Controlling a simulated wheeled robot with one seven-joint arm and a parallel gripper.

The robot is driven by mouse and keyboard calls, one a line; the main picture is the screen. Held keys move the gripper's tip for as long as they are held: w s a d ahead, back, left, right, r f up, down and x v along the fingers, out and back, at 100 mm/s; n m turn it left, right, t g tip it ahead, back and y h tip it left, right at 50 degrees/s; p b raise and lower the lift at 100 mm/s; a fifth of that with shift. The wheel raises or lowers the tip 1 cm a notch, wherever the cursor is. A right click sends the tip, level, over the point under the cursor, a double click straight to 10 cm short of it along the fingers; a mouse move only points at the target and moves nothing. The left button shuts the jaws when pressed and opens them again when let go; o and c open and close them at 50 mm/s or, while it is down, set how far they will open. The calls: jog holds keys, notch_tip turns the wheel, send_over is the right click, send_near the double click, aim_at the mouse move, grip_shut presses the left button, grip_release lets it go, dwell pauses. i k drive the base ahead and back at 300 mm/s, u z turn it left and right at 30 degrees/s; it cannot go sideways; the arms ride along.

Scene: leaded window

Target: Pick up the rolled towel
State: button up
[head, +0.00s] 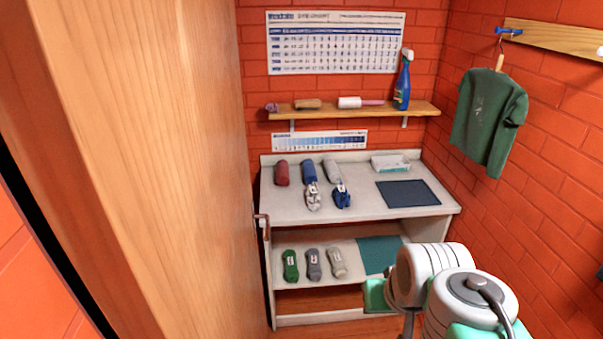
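Several rolled cloth bundles are in the head view, and I cannot tell for certain which one is the rolled towel. On the table top lie a dark red roll (281,173), a blue roll (308,171) and a grey roll (332,171). In front of them are a patterned grey-white bundle (313,197) and a blue bundle (342,195). On the lower shelf lie a green bundle (290,265), a dark grey bundle (313,264) and a light grey bundle (337,262), with pale labels. Parts of my arm show at lower right; my gripper's fingers are not visible.
The pale table (370,211) also holds a dark mat (408,194) and a shallow tray (390,163). A teal mat (379,254) lies on the lower shelf. A wooden panel (150,150) blocks the left. A green shirt (488,120) hangs at right. A wall shelf (330,114) holds a spray bottle (403,82).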

aim_at(283, 173)
jog(key=z, duration=0.65)
jog(key=i, duration=1.95)
jog(key=u, duration=3.55)
jog(key=i, duration=0.5)
